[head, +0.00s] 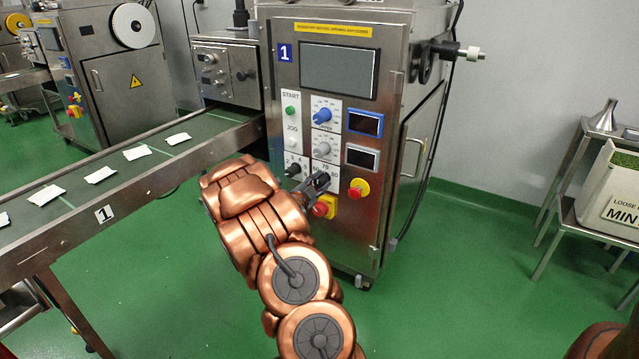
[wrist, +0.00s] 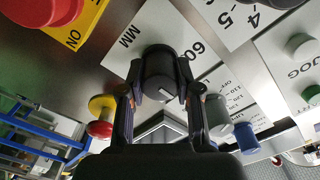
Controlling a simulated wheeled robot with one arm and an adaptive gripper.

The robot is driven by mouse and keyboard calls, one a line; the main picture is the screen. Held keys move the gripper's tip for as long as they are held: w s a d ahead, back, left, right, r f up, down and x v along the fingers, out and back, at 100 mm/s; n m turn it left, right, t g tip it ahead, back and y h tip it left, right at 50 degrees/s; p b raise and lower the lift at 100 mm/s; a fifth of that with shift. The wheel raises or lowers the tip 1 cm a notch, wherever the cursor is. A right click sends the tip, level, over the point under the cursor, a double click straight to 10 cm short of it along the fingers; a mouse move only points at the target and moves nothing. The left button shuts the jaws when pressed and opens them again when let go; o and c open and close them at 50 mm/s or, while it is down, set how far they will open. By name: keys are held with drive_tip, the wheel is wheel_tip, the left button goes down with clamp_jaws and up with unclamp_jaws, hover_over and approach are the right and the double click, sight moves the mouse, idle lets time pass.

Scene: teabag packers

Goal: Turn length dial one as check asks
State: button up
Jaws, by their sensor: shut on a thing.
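Length dial one is a black knob (wrist: 160,82) with a short white mark on its face. It sits on a white plate (wrist: 140,38) lettered MM and 60 in the wrist view. In the head view, my gripper mostly covers the dial, and the plate (head: 324,171) shows 60 and 70. My gripper (wrist: 160,76) is shut on the dial, one finger on each side. In the head view, my gripper (head: 314,186) is against the lower front of packer 1 (head: 335,240). The exact reading of the dial is hidden.
Close by are a black selector (head: 293,170), a grey knob (head: 322,149), a blue knob (head: 322,116), a red-and-yellow button (head: 358,188) and a red switch on yellow (head: 322,209). A conveyor (head: 110,170) with several teabag packets runs left.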

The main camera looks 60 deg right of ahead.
clamp_jaws()
drive_tip(key=shift+r+p, duration=0.1)
drive_tip(key=shift+p, duration=0.35)
drive_tip(key=shift+r+n+p, duration=0.1)
drive_tip(key=shift+n+p, duration=0.3)
drive_tip(key=shift+p, duration=0.05)
drive_tip(key=n+p, duration=0.2)
drive_tip(key=p, duration=0.3)
drive_tip(key=shift+r+n, duration=0.2)
drive_tip(key=shift+n, duration=0.2)
drive_tip(key=n+p, duration=0.2)
drive_tip(key=p, duration=0.2)
drive_tip(key=shift+n, duration=0.3)
drive_tip(key=n+p, duration=0.4)
drive_tip(key=p, duration=0.2)
drive_tip(key=shift+f+n, duration=0.15)
drive_tip(key=shift+n, duration=0.15)
drive_tip(key=shift+f+n+p, duration=0.2)
drive_tip(key=shift+n+p, duration=0.4)
drive_tip(key=shift+p, duration=0.1)
